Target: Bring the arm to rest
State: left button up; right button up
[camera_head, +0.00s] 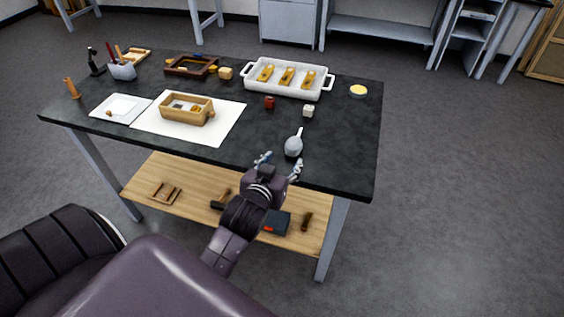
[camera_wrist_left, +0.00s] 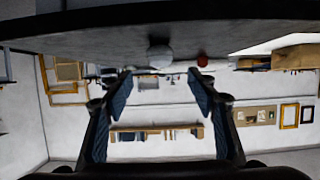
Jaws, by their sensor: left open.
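My left gripper (camera_head: 279,166) is at the front edge of the dark-topped table (camera_head: 345,150). Its fingers are apart and nothing is between them. In the left wrist view the open left gripper (camera_wrist_left: 162,90) also shows, with the table's edge across the top of the picture. A grey-white rounded tool (camera_head: 293,147) lies on the table just beyond the fingertips, apart from them. My right gripper is not in either view.
A white tray (camera_head: 289,90) with several gilt pieces stands at the back. A wooden box (camera_head: 187,112) is on a white sheet (camera_head: 222,132) at left. A red jar (camera_head: 269,102) and a pale cube (camera_head: 308,111) stand mid-table. A wooden shelf (camera_head: 150,181) is below. The floor at right is clear.

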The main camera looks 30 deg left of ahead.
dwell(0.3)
pick_arm(q)
jog(key=s+d+f+m+g+h, duration=0.1)
jog(key=s+d+f+m+g, duration=0.2)
jog(key=s, duration=0.5)
jog(key=s+d+f+g+h, duration=0.25)
jog(key=s+d+f, duration=0.2)
jog(key=s, duration=0.45)
jog(key=s+d+f+m+g, duration=0.2)
jog(key=s+d+f+g, duration=0.2)
jog(key=s, duration=0.4)
notch_tip(320, 180, down, 28)
jog(key=s+r+g, duration=0.1)
jog(key=s, duration=0.1)
jog(key=s+a+f, duration=0.1)
jog(key=s+f, duration=0.6)
jog(key=s, duration=0.1)
jog(key=s+a+f+g, duration=0.1)
jog(key=s+a+f, duration=0.1)
jog(key=s+f, duration=0.6)
jog(key=shift+s+a+f+m, duration=0.15)
jog(key=shift+s+a+m, duration=0.15)
